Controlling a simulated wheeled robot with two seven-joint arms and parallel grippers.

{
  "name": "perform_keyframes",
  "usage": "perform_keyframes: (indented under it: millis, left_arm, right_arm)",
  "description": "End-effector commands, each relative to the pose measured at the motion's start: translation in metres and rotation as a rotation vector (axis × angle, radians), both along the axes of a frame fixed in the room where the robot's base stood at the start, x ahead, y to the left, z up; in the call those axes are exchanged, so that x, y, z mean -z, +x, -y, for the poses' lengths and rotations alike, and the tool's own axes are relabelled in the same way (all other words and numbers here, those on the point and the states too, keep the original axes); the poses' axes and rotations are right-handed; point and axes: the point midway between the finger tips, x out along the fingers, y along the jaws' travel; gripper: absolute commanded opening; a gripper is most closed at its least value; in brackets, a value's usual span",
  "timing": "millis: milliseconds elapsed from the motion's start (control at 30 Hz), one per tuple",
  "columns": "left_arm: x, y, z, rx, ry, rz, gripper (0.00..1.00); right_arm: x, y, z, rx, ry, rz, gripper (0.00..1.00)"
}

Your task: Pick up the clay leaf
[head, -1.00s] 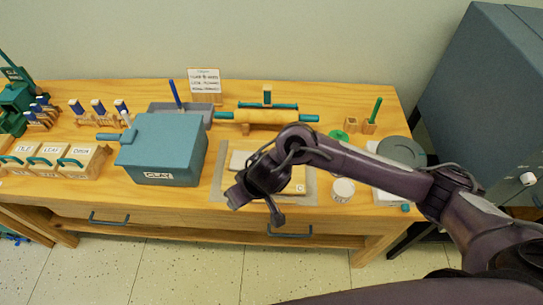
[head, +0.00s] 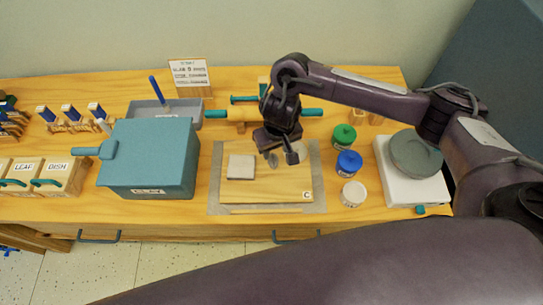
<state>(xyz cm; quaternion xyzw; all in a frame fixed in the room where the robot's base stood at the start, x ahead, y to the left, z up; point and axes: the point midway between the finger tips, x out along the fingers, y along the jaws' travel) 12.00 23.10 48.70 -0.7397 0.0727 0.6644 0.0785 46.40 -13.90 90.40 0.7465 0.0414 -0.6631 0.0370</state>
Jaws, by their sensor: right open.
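My right gripper (head: 282,158) points down over the right part of the wooden board (head: 240,193), with its fingers apart. A small grey patch (head: 284,164) shows on the board between and beneath the fingers. It may be the clay leaf, but the gripper partly hides it and I cannot make out its shape. A square grey clay slab (head: 241,167) lies on the board to the left of the gripper, apart from it. I cannot tell how high the fingertips are above the board. My left gripper is not in view.
A blue-grey clay box (head: 150,155) stands left of the board. Green (head: 343,137), blue (head: 348,164) and white (head: 353,194) jars stand to its right, near a white scale with a round grey top (head: 416,152). A rolling pin (head: 220,114) lies behind.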

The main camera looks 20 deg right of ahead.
Motion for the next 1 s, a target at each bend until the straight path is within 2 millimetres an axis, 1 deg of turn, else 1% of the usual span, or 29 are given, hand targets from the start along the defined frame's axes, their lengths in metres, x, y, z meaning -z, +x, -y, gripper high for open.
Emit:
perform_keyframes:
  millis: [33, 100, 167, 200, 267, 367, 433, 600, 667, 933, 1000]
  left_arm:
    - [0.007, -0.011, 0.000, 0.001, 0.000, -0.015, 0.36]
    - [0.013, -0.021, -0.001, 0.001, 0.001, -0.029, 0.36]
    - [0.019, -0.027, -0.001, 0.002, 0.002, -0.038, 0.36]
    - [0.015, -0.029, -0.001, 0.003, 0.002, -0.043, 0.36]
    - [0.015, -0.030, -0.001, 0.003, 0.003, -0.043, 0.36]
    - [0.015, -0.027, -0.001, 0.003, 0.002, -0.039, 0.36]
    - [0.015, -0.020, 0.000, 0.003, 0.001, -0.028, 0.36]
    - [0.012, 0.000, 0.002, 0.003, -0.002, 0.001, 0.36]
    - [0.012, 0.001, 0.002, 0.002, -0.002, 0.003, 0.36]
    - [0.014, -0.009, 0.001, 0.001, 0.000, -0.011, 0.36]
    - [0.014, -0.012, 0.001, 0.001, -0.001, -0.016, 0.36]
  right_arm:
    - [0.010, 0.000, -0.001, 0.001, 0.001, -0.002, 0.41]
    - [0.018, 0.001, -0.002, 0.001, 0.002, -0.002, 0.41]
    - [0.028, 0.002, -0.002, 0.001, 0.002, -0.003, 0.41]
    - [0.031, 0.003, -0.002, 0.001, 0.000, -0.003, 0.41]
    - [0.039, 0.004, -0.002, 0.001, -0.001, -0.003, 0.41]
    - [0.050, 0.006, -0.003, 0.000, 0.000, -0.001, 0.41]
    - [0.055, 0.007, -0.003, -0.002, 0.000, 0.000, 0.41]
    - [0.056, 0.007, -0.003, -0.002, 0.001, 0.002, 0.41]
    - [0.056, 0.007, -0.003, -0.002, 0.001, 0.002, 0.41]
    - [0.056, 0.007, -0.003, -0.002, 0.001, 0.002, 0.07]
    - [0.056, 0.007, -0.003, -0.002, 0.001, 0.002, 0.07]
